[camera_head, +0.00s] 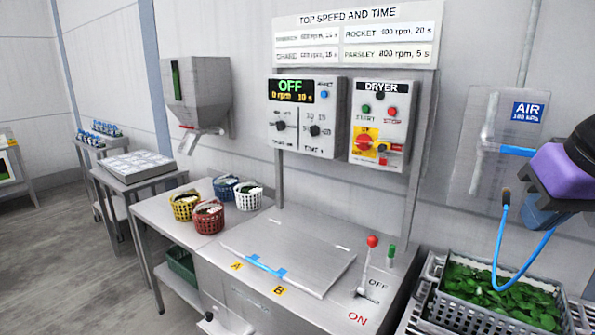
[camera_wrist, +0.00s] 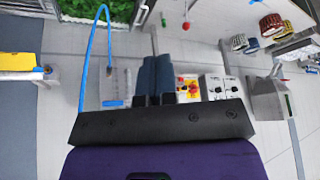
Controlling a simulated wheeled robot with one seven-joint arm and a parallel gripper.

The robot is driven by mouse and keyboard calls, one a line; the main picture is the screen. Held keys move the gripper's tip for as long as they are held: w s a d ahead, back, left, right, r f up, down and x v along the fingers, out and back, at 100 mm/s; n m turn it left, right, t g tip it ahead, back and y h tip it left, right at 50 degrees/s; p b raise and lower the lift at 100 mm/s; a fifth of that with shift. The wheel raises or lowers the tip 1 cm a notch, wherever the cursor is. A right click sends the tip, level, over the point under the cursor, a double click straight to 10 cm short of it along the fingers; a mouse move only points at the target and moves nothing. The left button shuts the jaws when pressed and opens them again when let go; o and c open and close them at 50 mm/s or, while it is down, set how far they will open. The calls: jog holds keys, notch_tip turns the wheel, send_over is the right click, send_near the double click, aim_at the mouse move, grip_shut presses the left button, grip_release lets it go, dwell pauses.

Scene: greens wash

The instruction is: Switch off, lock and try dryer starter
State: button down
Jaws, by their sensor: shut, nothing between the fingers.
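The dryer starter (camera_head: 383,125) is a grey wall box with a green START button (camera_head: 366,109), a red STOP button (camera_head: 391,111) and a red rotary switch (camera_head: 364,143) on a yellow plate. A small red item (camera_head: 384,149), possibly a padlock, is right of the switch; how it is held is unclear. The starter also shows in the wrist view (camera_wrist: 189,89), turned over. My gripper (camera_head: 543,212) is at the right edge, well apart from the starter. Its blue-grey fingers (camera_wrist: 156,60) are shut and empty. The switch position is too small to tell.
The neighbouring control box (camera_head: 306,117) reads OFF, 0 rpm, 10 s. A red-knobbed lever (camera_head: 372,241) stands on the steel bench, near a crate of greens (camera_head: 430,298). A blue air hose (camera_head: 497,235) hangs beside my gripper, near a clear panel (camera_head: 480,170). Several baskets stand left.

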jog(key=shift+s+d+f, duration=0.1)
jog(key=shift+s+f, duration=0.4)
jog(key=shift+s, duration=0.35)
jog(key=shift+s+d+f, duration=0.1)
jog(key=shift+s+f, duration=0.35)
jog(key=shift+s, duration=0.4)
dwell(0.7)
